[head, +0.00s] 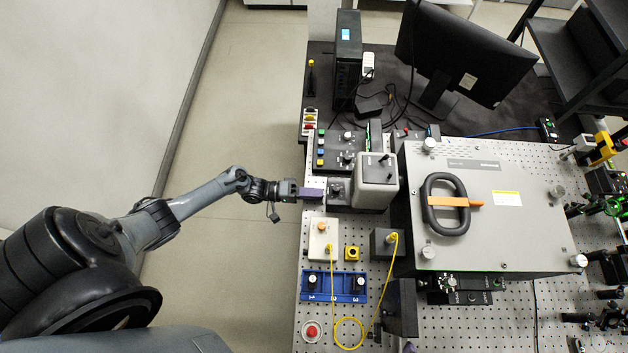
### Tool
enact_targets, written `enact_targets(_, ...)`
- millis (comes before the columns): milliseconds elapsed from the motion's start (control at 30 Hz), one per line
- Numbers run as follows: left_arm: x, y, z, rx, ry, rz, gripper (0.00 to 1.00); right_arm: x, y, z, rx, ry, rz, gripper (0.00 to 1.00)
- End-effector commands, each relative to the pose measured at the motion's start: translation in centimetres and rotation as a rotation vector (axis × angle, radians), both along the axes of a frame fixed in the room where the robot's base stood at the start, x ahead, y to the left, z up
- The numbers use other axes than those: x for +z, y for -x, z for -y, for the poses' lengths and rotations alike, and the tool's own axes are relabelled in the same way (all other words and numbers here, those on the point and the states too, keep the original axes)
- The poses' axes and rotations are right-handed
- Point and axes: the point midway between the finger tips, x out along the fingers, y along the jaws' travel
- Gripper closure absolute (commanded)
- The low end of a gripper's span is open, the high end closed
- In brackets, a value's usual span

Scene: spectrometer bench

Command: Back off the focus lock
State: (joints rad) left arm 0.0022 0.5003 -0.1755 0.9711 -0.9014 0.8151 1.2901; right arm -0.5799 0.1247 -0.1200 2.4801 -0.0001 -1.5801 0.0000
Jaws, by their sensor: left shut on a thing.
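My left gripper (318,194) reaches in from the left at the left edge of the bench, its fingers level with a small dark block with a knob (337,190). This block sits against the left side of a grey boxed instrument (376,180). The fingers are shut on what looks like the focus lock at the block's left side. The lock itself is mostly hidden by the fingers, and its turn cannot be read. My right gripper cannot be made out in the head view.
A control box with coloured buttons (338,150) stands just behind. In front are a pale box with a yellow cable (323,239) and a blue numbered tray (334,287). A large grey enclosure (490,235) fills the right. Open floor (235,270) lies left of the bench.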

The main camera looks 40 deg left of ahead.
Motion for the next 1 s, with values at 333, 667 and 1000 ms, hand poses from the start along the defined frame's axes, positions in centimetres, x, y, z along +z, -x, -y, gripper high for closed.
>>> enact_targets(333,0.12,-0.09,0.02,0.0,0.206,-0.232,1.0,0.71,0.0,-0.18,-0.005,-0.008,0.0,0.0)
enact_targets(667,0.04,-0.05,0.01,0.0,0.332,-0.378,1.0,0.97,0.0,-0.2,-0.006,-0.008,0.0,0.0)
enact_targets(1000,-0.01,-0.01,0.03,-0.001,0.374,-0.427,1.0,1.01,0.02,-0.06,-0.001,-0.002,0.0,0.0)
